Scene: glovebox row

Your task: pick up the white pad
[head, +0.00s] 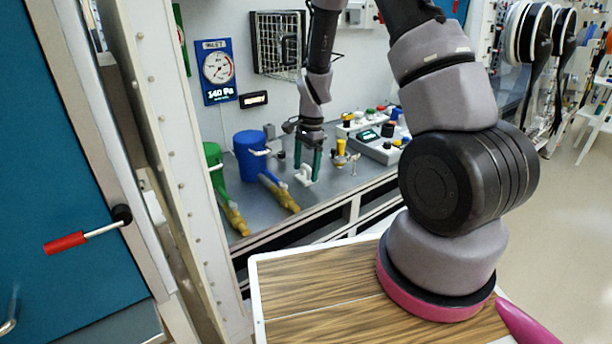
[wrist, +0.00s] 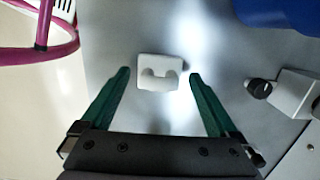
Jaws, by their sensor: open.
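In the head view the white pad (head: 304,174) lies on the grey bench, right at my fingertips. My gripper (head: 307,172) points down at it with its green fingers apart. In the wrist view my gripper (wrist: 160,74) is open, with one finger on each side of the pad and a gap on both sides. It holds nothing.
A blue cylinder (head: 255,156) and a green one (head: 214,165) stand left of my gripper, with yellow-brown gloves (head: 279,193) on the bench. A brass valve (head: 340,152) and a control box (head: 376,146) stand to the right.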

